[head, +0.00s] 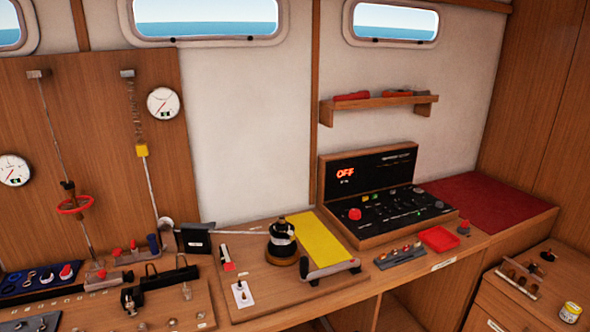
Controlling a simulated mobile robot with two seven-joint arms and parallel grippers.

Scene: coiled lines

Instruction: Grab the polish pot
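A small round pot (570,312) with a pale top and a yellow band stands at the lower right, on the low wooden cabinet. It looks like the polish pot, but its label is too small to read. It stands upright and nothing touches it. Neither of my grippers shows in the head view.
A wooden rack (522,277) with small items sits left of the pot, and a small dark item (548,255) behind it. The long bench holds a black control console (385,200), a red tray (438,238) and a black winch (282,240). The red mat (485,203) is clear.

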